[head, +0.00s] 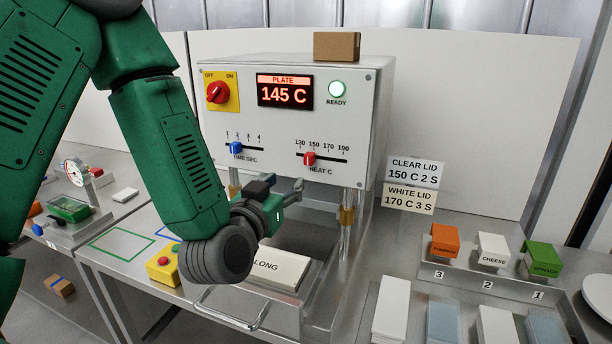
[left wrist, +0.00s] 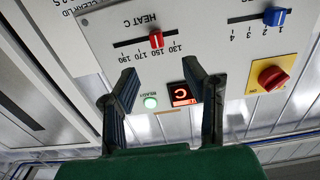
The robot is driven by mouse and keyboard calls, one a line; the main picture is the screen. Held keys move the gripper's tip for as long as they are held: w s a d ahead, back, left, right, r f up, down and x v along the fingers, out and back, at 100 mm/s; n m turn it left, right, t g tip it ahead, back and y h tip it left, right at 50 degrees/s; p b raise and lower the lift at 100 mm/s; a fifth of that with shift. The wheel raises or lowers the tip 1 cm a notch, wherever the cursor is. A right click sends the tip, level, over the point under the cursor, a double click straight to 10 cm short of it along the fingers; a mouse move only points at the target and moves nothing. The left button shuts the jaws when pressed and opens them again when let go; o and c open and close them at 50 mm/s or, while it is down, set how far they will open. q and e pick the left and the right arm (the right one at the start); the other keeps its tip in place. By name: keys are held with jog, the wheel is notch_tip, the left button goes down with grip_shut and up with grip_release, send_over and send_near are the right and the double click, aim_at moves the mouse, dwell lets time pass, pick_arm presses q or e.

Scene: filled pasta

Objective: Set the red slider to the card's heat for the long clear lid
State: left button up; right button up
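The red slider (head: 309,158) sits on the HEAT C scale of the white sealing machine (head: 215,122), close to the 150 mark on its 130 side. The plate display (head: 285,92) reads 145 C. The clear lid card (head: 414,172) reads 150 C 2 S. My left gripper (head: 284,189) is below the machine's front panel, under the slider and apart from it. In the left wrist view its fingers (left wrist: 157,88) are spread and empty, with the red slider (left wrist: 156,40) beyond them. My right gripper is out of view.
The blue TIME SEC slider (head: 236,147) is near 2, left of the heat scale. The red OFF/ON knob (head: 217,92) is above it. The ready lamp (head: 337,89) glows green. A block marked LONG (head: 279,268) lies below my gripper. The white lid card (head: 409,200) reads 170 C 3 S.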

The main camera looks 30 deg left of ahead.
aim_at(307, 161)
pick_arm(q)
jog(key=b+x, duration=0.1)
jog(key=x, duration=0.2)
jog(key=b+x, duration=0.1)
jog(key=x, duration=0.2)
jog(key=b+x, duration=0.1)
jog(key=x, duration=0.3)
jog(key=shift+w+d+r, duration=0.15)
jog(key=shift+w+d, duration=0.05)
jog(key=shift+d, duration=0.15)
jog(key=shift+w+a, duration=0.4)
jog(key=shift+w, duration=0.15)
jog(key=shift+d, duration=0.1)
jog(key=shift+d, duration=0.1)
